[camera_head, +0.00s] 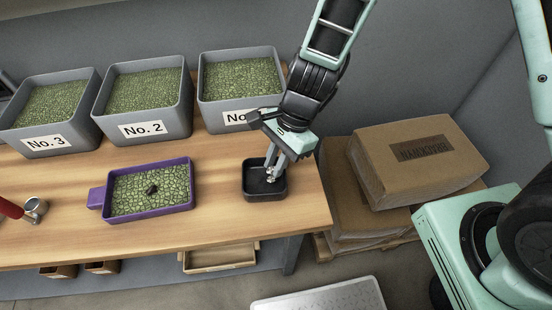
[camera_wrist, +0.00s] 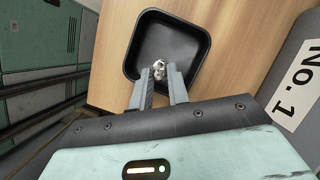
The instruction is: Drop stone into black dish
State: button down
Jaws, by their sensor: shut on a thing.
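The black dish (camera_head: 262,190) sits on the wooden table near its right end. It also shows in the wrist view (camera_wrist: 180,35) as a square dish with rounded corners. My gripper (camera_head: 272,178) points down over the dish. In the wrist view my gripper (camera_wrist: 160,74) is shut on a small grey-and-white stone (camera_wrist: 158,66) at its fingertips. The stone is over the dish's inside; I cannot tell whether it touches the floor. A dark lump (camera_head: 152,190) lies on the green beans in the purple tray (camera_head: 192,203), left of the dish.
Grey bins of green beans labelled No. 3 (camera_head: 47,143), No. 2 (camera_head: 144,129) and No. 1 (camera_head: 240,117) stand behind the dish. A red-handled metal tool (camera_head: 34,207) lies at left. Cardboard boxes (camera_head: 420,155) stand right of the table. Bare wood (camera_head: 220,170) separates tray and dish.

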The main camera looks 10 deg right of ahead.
jog(key=shift+f, duration=0.1)
jog(key=c, duration=1.3)
grip_release()
jog(key=p+v, duration=0.1)
jog(key=v, duration=1.6)
jog(key=shift+w+d, duration=0.15)
jog(key=shift+d, duration=0.05)
jog(key=s+r+n+h, duration=0.1)
jog(key=s+n, duration=0.4)
jog(key=n, duration=0.1)
jog(key=s+d+r+n+t+h, duration=0.1)
jog(key=s+n, duration=0.4)
jog(key=n, duration=0.2)
jog(key=s+r+n+t+h, duration=0.1)
jog(key=s+n, duration=0.4)
jog(key=n, duration=0.2)
jog(key=shift+d+r, duration=0.15)
jog(key=shift+r, duration=0.1)
